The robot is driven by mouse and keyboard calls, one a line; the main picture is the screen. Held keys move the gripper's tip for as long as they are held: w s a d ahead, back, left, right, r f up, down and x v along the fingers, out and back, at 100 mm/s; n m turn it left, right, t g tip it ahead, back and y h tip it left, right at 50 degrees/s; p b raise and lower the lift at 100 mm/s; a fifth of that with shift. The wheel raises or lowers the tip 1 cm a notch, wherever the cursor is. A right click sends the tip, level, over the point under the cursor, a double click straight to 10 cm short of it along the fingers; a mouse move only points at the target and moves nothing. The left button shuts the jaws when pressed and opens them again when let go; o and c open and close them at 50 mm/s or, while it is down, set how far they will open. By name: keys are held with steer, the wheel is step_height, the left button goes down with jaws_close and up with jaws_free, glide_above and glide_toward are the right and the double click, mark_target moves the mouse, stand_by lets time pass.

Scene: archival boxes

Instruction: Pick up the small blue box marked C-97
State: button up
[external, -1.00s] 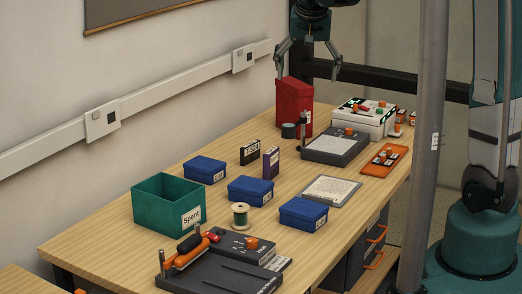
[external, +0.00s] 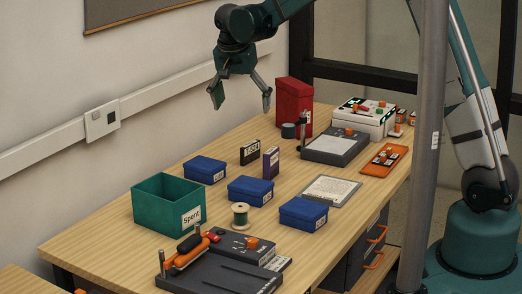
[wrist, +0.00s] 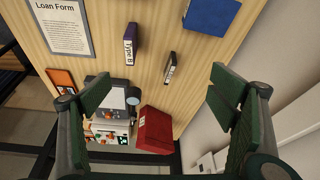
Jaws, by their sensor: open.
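Three small blue boxes stand on the wooden table in the external view: one at the back left (external: 204,169), one in the middle (external: 248,189) and one at the right front (external: 302,212). Their white labels are too small to read, so I cannot tell which is C-97. My gripper (external: 242,103) is open and empty, high above the table, behind the boxes and pointing down. In the wrist view, part of one blue box (wrist: 211,14) shows at the top right, beyond my open fingers (wrist: 160,85); no label is visible on it.
A black box (external: 250,152) and a purple box (external: 271,162) stand near the blue boxes. A green "Spent" bin (external: 155,209), a thread spool (external: 240,216), a tall red box (external: 290,104) and a Loan Form clipboard (wrist: 62,27) are around them. Grey devices occupy both table ends.

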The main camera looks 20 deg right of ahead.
mark_target(205, 163)
steer(key=w+a+f, duration=0.1)
steer(key=a+f, duration=0.3)
steer(key=w+a+f+m, duration=0.1)
steer(key=a+f, duration=0.3)
steer(key=f, duration=0.1)
steer(key=w+a+f+m+h, duration=0.1)
steer(key=a+f, duration=0.4)
steer(key=shift+w+g, duration=0.3)
steer(key=shift+w, duration=0.05)
steer(key=shift+x, duration=1.25)
steer(key=shift+f, duration=0.1)
steer(key=shift+b+x, duration=0.35)
steer(key=shift+x, duration=2.2)
steer(key=shift+c, duration=0.4)
steer(key=c, duration=1)
